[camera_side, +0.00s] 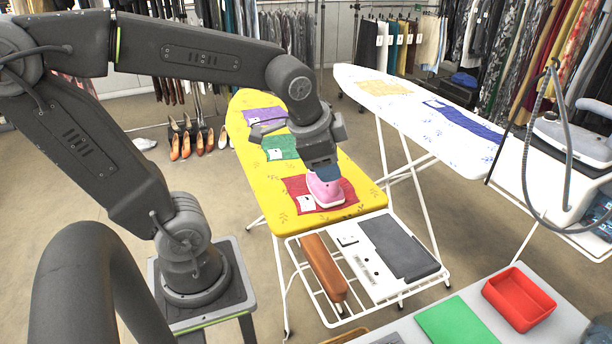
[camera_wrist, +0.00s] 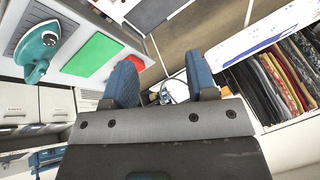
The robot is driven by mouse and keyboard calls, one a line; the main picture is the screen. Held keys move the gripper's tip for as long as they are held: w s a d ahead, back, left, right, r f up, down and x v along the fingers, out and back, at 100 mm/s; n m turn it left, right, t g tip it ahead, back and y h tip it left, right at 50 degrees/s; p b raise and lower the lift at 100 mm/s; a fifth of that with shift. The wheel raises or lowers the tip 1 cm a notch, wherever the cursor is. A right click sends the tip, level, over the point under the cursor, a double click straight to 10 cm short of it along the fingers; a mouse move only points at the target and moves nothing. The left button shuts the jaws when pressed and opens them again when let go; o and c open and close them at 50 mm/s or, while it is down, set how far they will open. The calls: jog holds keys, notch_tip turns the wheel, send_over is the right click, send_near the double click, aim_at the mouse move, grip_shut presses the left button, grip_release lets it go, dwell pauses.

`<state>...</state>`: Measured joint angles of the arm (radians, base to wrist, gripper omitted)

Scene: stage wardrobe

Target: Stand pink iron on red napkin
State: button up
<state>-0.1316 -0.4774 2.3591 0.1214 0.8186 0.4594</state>
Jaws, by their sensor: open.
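The pink iron (camera_side: 324,192) is on the red napkin (camera_side: 346,195) at the near end of the yellow ironing board. My gripper partly covers it, so I cannot tell whether it stands on its heel or lies flat. My gripper (camera_side: 327,173) is right above and behind it, with a blue finger overlapping its top; touching or apart is unclear. In the wrist view, my gripper (camera_wrist: 163,80) has its two blue fingers spread, with no iron seen between them. A white card (camera_side: 307,202) lies on the red napkin's left part.
The yellow board (camera_side: 352,165) also bears a green napkin (camera_side: 284,147) and a purple napkin (camera_side: 262,115). A white board (camera_side: 437,120) stands to the right. A table at the front has a green sheet (camera_side: 457,322) and red tray (camera_side: 520,300). The wrist view shows a teal iron (camera_wrist: 40,48).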

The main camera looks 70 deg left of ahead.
jog(key=s+d+n+h, duration=0.1)
jog(key=s+d+n, duration=0.3)
jog(key=s+d, duration=0.1)
jog(key=shift+s+r+t+h, duration=0.3)
jog(key=shift+s, duration=0.3)
jog(key=shift+c, duration=0.4)
